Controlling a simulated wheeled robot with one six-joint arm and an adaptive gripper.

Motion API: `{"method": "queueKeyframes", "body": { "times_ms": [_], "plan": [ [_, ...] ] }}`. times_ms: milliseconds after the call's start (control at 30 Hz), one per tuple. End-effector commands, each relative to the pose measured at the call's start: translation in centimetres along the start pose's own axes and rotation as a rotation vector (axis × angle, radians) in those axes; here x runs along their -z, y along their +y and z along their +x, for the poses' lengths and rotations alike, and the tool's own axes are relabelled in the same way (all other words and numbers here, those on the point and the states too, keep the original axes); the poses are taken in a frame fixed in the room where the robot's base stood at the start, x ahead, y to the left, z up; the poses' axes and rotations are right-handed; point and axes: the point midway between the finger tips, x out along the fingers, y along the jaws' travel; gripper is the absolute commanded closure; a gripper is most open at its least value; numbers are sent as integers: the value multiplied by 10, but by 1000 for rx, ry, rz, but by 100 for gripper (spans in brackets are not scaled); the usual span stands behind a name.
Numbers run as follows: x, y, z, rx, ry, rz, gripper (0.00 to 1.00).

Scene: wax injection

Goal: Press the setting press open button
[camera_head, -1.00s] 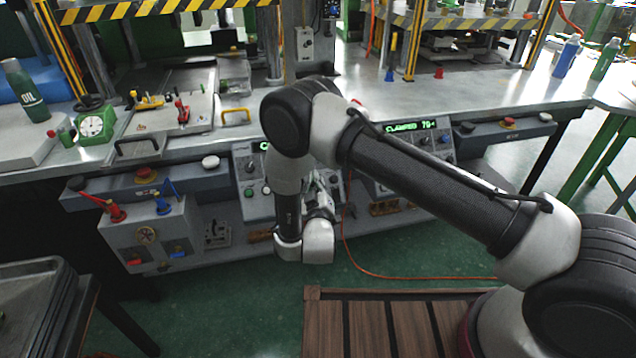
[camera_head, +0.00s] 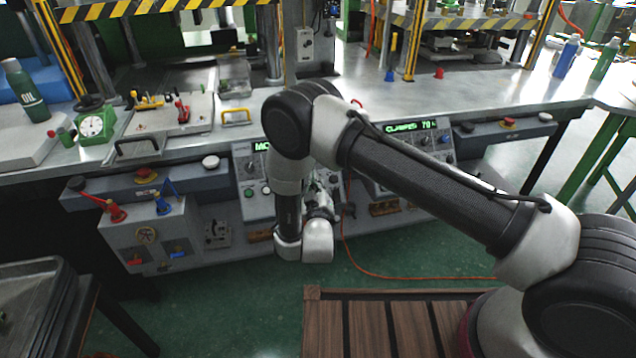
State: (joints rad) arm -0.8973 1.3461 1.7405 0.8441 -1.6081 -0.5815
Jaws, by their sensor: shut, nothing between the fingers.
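The left control panel (camera_head: 256,205) stands below the bench front, with a green-lit display, knobs and small buttons. Its display begins "MO"; my arm covers the rest of the text. My gripper (camera_head: 322,188) is shut and empty, at the right part of this panel. My wrist partly hides it, so I cannot tell whether its tip touches a button. I cannot make out which button is the open one.
A beam with a red button (camera_head: 146,176) and a white button (camera_head: 210,162) runs left of the panel. A grey box with red and blue levers (camera_head: 150,235) sits below it. A yellow handle (camera_head: 236,116) stands on the bench. An orange hose (camera_head: 400,277) lies on the green floor.

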Motion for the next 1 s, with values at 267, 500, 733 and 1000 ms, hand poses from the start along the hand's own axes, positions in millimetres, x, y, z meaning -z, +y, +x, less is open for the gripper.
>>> {"method": "queueKeyframes", "body": {
  "times_ms": [267, 500, 733, 1000],
  "plan": [
    [0, 0, 0, 0, 0, 0, 100],
    [4, 4, -5, 0, 0, 0, 100],
    [8, 8, -11, 0, -1, 0, 100],
    [9, 9, -12, 0, -1, 0, 100]
  ]
}}
